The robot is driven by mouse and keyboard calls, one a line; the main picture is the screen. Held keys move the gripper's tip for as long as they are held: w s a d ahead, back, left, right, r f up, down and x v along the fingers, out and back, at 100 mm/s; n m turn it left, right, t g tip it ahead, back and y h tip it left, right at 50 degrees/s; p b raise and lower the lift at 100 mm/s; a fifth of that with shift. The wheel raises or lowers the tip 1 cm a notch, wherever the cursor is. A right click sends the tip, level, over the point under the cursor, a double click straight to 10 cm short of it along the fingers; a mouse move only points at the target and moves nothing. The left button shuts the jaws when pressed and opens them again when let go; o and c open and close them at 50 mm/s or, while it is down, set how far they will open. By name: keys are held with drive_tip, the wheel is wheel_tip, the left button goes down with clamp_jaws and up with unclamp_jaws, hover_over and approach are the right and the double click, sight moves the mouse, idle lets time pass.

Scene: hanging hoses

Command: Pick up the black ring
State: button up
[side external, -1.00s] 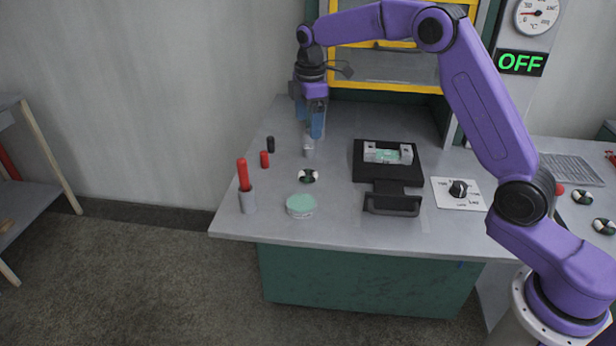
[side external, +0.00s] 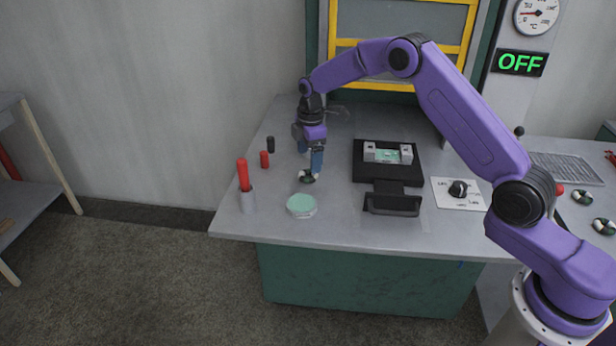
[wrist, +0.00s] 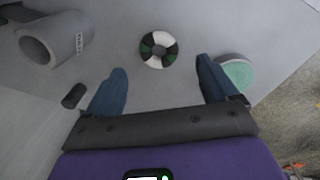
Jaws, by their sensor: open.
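A ring (side external: 307,180) with black, white and dark green segments lies flat on the grey table. In the wrist view the ring (wrist: 172,47) shows whole, beyond my fingertips and roughly centred between them. I cannot tell the exact height of the fingertips above the table.
A green-topped round pot (side external: 301,205) stands close in front of the ring. A hollow grey tube (wrist: 65,38) is nearby. A black fixture (side external: 370,172) stands right.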

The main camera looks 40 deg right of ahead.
sight(307, 180)
drive_tip(key=shift+w+f, duration=0.15)
drive_tip(key=shift+f, duration=1.25)
drive_tip(key=shift+w+f, duration=0.15)
drive_tip(key=shift+f, duration=1.25)
drive_tip(key=c, duration=1.1)
